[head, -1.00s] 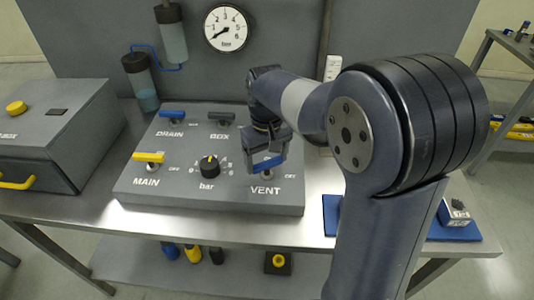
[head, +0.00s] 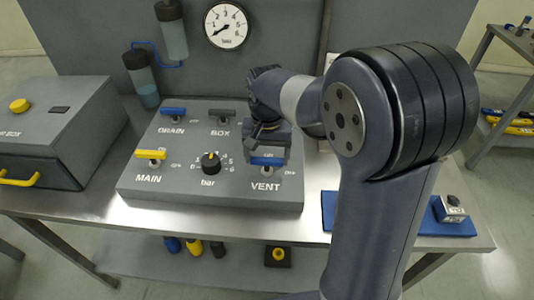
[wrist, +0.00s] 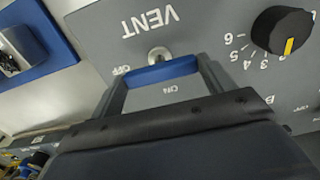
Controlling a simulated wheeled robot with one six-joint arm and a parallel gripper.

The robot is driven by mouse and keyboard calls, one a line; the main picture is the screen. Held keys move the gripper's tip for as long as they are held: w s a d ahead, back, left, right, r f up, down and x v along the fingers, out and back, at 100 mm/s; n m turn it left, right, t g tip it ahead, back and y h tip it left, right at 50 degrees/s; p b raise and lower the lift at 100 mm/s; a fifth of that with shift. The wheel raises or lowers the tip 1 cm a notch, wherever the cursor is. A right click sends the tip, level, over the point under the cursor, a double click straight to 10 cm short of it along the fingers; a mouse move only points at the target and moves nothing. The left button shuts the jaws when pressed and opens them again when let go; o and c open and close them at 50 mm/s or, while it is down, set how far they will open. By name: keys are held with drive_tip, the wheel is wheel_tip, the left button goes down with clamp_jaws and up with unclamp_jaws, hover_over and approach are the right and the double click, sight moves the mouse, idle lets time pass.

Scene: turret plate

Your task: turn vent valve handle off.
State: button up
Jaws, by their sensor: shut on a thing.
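The vent valve handle (head: 268,161) is a blue bar above the VENT label on the sloped grey panel. In the wrist view the blue handle (wrist: 160,72) lies across the picture between the two fingers, close to its metal pivot. My gripper (wrist: 163,76) is shut on it, with a finger at each end of the bar. My gripper (head: 269,154) also shows in the head view, over the panel's right side. The OFF mark (wrist: 121,70) is beside the left finger, and the ON mark (wrist: 170,90) shows below the bar.
The black bar knob (head: 211,162) is left of the vent valve. The yellow MAIN handle (head: 151,154), blue DRAIN handle (head: 173,110) and dark BOX handle (head: 221,113) are on the same panel (head: 225,200). A blue mat (head: 400,222) lies to the right.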

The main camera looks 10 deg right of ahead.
sight(267, 159)
idle(0.3)
drive_tip(key=o, duration=1)
drive_tip(key=shift+r, duration=0.1)
wheel_tip(267, 159, up, 11)
drive_tip(key=shift+f, duration=0.2)
wheel_tip(267, 159, down, 11)
drive_tip(key=shift+r, duration=0.2)
drive_tip(key=shift+f, duration=0.15)
